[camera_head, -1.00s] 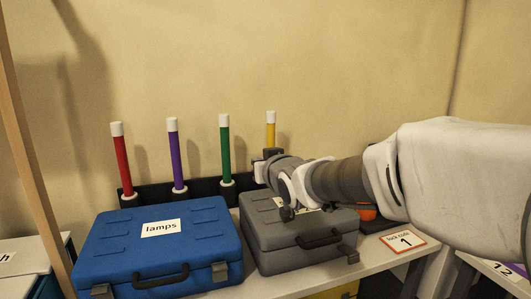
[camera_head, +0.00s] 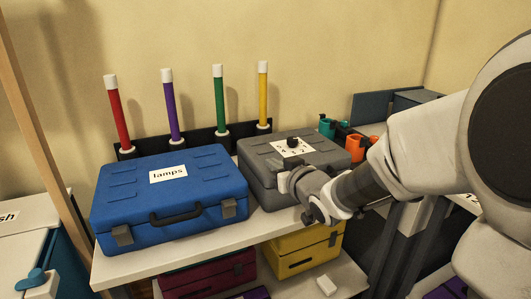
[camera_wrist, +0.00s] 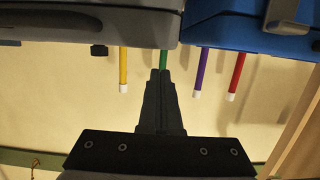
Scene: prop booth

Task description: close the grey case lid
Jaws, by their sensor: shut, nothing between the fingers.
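The grey case (camera_head: 318,150) stands on the white table to the right of the blue case. Its lid lies down flat on its body, with a white numbered label (camera_head: 292,148) on top. It also shows at the upper left of the wrist view (camera_wrist: 90,22). My gripper (camera_head: 284,178) is at the front of the grey case and covers part of its front face, so the handle and latches are hidden. In the wrist view my gripper (camera_wrist: 161,74) has its fingers together with nothing between them. I cannot tell whether it touches the case.
The blue case (camera_head: 170,190) labelled "lamps" stands close on the left. Red, purple, green and yellow sticks stand in a black rack (camera_head: 205,138) behind. Teal (camera_head: 327,127) and orange (camera_head: 355,148) cups are at the right. A yellow case (camera_head: 300,252) sits below the table.

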